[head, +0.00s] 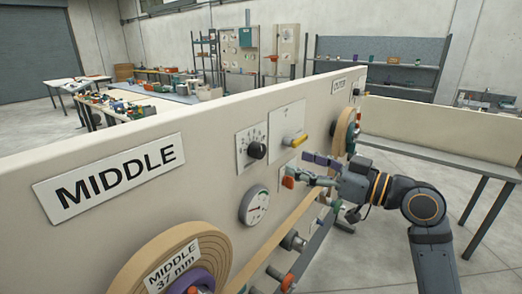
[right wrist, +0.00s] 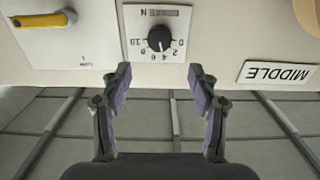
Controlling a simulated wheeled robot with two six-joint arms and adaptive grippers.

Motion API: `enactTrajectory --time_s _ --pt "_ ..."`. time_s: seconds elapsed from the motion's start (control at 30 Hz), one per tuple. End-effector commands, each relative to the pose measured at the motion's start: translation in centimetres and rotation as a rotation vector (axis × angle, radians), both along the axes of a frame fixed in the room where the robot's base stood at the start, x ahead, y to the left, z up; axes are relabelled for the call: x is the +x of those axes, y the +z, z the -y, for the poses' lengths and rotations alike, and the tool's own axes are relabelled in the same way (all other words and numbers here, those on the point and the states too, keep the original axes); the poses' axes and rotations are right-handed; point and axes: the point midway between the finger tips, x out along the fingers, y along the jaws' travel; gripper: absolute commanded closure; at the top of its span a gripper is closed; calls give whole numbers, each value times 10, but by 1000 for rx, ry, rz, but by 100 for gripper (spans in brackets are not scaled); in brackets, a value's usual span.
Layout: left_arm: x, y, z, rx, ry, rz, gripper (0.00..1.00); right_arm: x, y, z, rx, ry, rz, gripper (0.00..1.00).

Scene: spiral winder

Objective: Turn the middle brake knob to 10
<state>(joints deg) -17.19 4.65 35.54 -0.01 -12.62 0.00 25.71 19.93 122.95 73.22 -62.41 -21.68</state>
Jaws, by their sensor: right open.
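The middle brake knob (head: 257,150) is a black round knob on a white scale plate (head: 243,158) on the beige panel, right of the MIDDLE sign (head: 110,177). In the right wrist view the knob (right wrist: 159,38) appears upside down, with scale numbers around it including 0 and 10; I cannot read its setting for sure. My right gripper (head: 305,168) is open and empty in front of the panel, right of the knob in the head view. In the wrist view its fingertips (right wrist: 160,72) are spread, with the knob ahead between their lines, not touched. My left gripper is not in view.
A plate with a yellow lever (head: 297,141) sits right of the knob. A round gauge (head: 254,205) is below it. A red-orange part (head: 288,182) sticks out near my right gripper. A tape roll labelled MIDDLE 37 mm (head: 148,266) is at lower left.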

Motion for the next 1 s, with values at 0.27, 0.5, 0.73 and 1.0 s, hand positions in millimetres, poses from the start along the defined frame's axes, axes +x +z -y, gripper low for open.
enactTrajectory --time_s 0.27,0.5,0.73,1.0 --pt "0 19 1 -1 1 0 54 20 5 -27 11 2 -5 39" --pt "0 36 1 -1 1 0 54 46 5 -64 9 2 -6 39" --pt "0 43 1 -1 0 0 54 60 1 -82 3 -1 -3 39" --pt "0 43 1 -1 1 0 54 61 -1 -83 2 -2 -2 39"
